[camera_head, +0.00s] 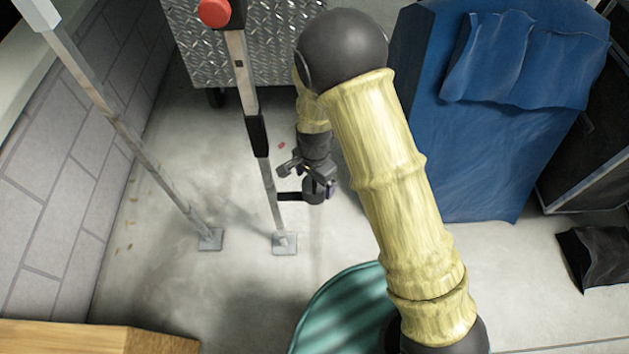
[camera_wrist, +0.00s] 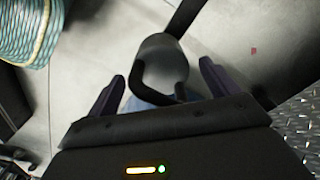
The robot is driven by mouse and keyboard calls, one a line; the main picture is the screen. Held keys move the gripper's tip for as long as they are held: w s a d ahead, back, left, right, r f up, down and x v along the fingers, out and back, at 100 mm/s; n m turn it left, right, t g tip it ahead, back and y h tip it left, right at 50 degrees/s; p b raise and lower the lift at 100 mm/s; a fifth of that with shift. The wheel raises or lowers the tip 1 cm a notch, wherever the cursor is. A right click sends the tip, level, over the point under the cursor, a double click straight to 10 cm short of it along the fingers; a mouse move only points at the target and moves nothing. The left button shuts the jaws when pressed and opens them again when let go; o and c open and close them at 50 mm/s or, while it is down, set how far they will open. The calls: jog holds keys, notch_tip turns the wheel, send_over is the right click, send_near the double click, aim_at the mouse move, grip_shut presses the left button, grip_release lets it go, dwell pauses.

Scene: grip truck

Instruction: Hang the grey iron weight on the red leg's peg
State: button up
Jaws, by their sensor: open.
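The red leg (camera_head: 237,72) is a pole with a red knob on top, a black band midway and a square foot on the floor. Its dark peg (camera_head: 289,197) sticks out to the right, low on the pole. The grey iron weight (camera_head: 315,191) is at the peg's free end, below my gripper (camera_head: 308,168). In the wrist view, the weight (camera_wrist: 161,62) with its dark handle lies beyond and between the two spread fingers of my gripper (camera_wrist: 163,84). Gaps show on both sides, so the fingers are open. I cannot tell whether the handle is around the peg.
A second pole (camera_head: 150,165) stands to the left by the block wall. A metal tread-plate cart (camera_head: 270,40) is behind, and a blue covered stack (camera_head: 455,150) is at right. A teal round object (camera_head: 340,312) is in front. Bare floor surrounds the pole's foot.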

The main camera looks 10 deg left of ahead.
notch_tip(320, 180, up, 15)
jog(key=p, duration=0.5)
jog(key=shift+r, duration=0.2)
jog(key=s+d+r+n+t, duration=0.1)
jog(key=s+d+r+n, duration=0.15)
jog(key=d, duration=0.65)
jog(key=s+d+r+n+t, duration=0.15)
jog(key=d+r, duration=0.25)
jog(key=d, duration=0.4)
jog(key=s+d+r+n, duration=0.2)
jog(key=s+d+r, duration=0.1)
jog(key=d, duration=0.6)
jog(key=w+p+v, duration=0.3)
jog(key=p+v, duration=1.2)
jog(key=w+r+p+v, duration=0.1)
jog(key=w+p+v, duration=0.2)
jog(key=p+v, duration=1.2)
jog(key=shift+w+a+r+p, duration=0.15)
jog(key=shift+w+r+p, duration=0.05)
jog(key=shift+r+p, duration=0.5)
jog(key=shift+f, duration=0.1)
